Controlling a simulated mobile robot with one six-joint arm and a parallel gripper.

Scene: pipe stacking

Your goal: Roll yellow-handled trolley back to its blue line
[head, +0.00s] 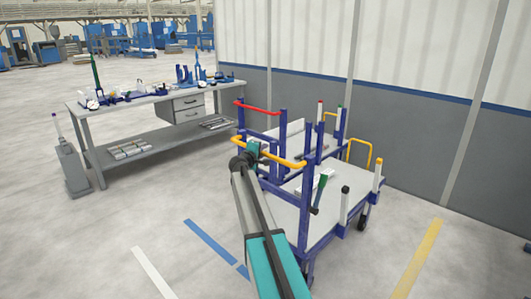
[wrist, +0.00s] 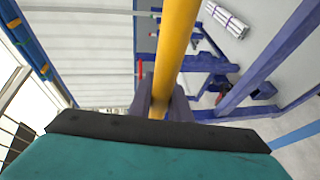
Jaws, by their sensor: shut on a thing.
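The yellow-handled trolley (head: 290,213) stands right of centre in the head view. My gripper (head: 253,152) is at the handle's left part. In the wrist view, the yellow handle (wrist: 178,40) runs down between my gripper's fingers (wrist: 164,106), which are shut on it. The blue line (head: 212,243) is on the floor to the left of the trolley, partly hidden by my arm.
A red-handled trolley frame (head: 258,108) stands close behind, near the grey wall. A workbench (head: 150,100) with tools is at the back left, beside a grey stand (head: 73,170). A white line (head: 153,272) and a yellow line (head: 417,260) mark the floor. The front left floor is clear.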

